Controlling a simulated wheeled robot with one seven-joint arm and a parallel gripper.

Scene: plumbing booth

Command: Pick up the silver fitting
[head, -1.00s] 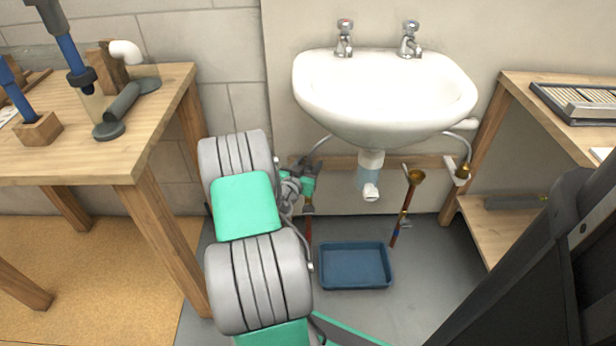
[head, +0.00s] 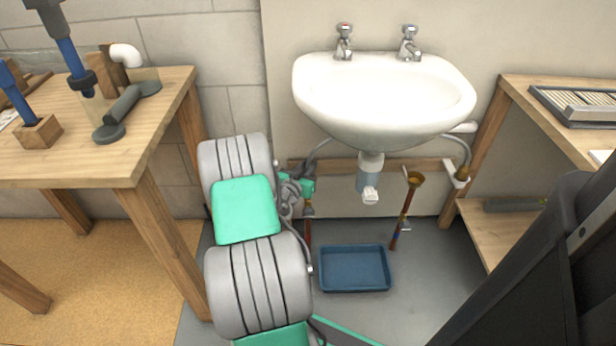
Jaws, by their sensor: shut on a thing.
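My gripper (head: 306,187) is low at the left under the sink, beyond my grey and green arm. It is small in the view and partly hidden by my wrist. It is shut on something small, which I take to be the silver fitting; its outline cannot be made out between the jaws. A copper pipe (head: 308,232) with a small fitting at its top stands upright just below the gripper. Whether the held piece touches that pipe cannot be told. A grey hose (head: 318,152) comes down from the sink towards the gripper.
A white sink (head: 384,100) hangs on the wall, with a white waste outlet (head: 370,194) beneath. A second copper pipe (head: 404,212) leans at right of it. A blue tray (head: 354,269) lies on the floor. Wooden benches stand left (head: 165,130) and right (head: 520,100).

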